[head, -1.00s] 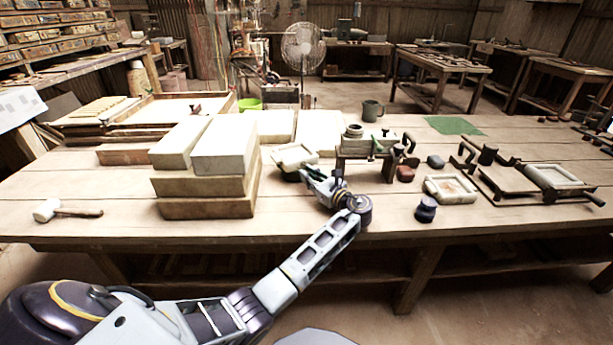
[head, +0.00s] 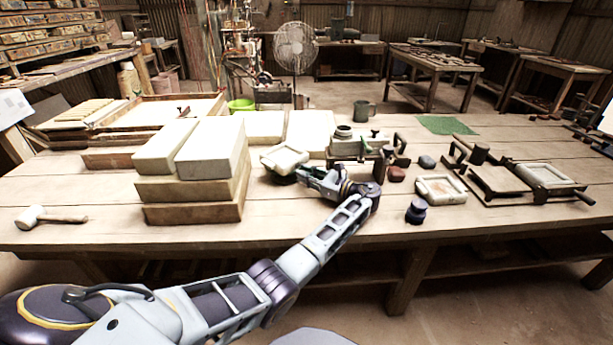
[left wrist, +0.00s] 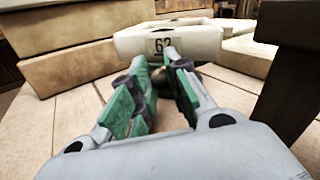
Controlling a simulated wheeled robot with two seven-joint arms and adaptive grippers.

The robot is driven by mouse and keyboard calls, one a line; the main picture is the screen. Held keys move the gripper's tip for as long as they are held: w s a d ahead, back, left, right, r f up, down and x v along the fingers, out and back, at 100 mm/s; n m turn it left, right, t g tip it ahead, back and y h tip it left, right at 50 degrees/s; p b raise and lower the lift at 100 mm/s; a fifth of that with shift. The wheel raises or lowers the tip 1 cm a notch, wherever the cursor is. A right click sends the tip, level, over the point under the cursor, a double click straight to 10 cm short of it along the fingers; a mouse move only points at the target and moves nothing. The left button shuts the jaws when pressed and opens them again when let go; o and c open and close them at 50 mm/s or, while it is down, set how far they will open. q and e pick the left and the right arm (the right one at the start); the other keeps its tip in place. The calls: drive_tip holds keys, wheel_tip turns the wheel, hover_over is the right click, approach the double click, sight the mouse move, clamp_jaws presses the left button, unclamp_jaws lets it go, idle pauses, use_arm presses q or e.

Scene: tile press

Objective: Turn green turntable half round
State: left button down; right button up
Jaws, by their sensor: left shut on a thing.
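The green turntable (head: 281,179) shows only as a dark sliver under a pale square mould frame (head: 284,160), left of the middle of the bench. The frame's near wall bears a label reading 62 in the left wrist view (left wrist: 190,42). My left gripper (head: 301,171) reaches in low at the near right side of the frame. In the left wrist view its green-padded fingers (left wrist: 160,70) stand close together below the label, shut on the turntable's edge. The frame and the fingertips hide the exact contact. My right gripper is not in view.
Stacked pale blocks (head: 210,150) stand close on the left. A clamp press (head: 362,148) stands close on the right, with a second mould frame (head: 441,189) and a dark knob (head: 416,211) beyond. A mallet (head: 50,216) lies far left.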

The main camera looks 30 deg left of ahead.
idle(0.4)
use_arm(q)
drive_tip(key=c, duration=1.3)
unclamp_jaws()
drive_tip(key=shift+c, duration=0.2)
drive_tip(key=shift+s+d, duration=0.15)
drive_tip(key=shift+d, duration=1.75)
drive_tip(key=shift+s+d, duration=0.1)
drive_tip(key=shift+d, duration=1.75)
drive_tip(key=shift+c, duration=0.5)
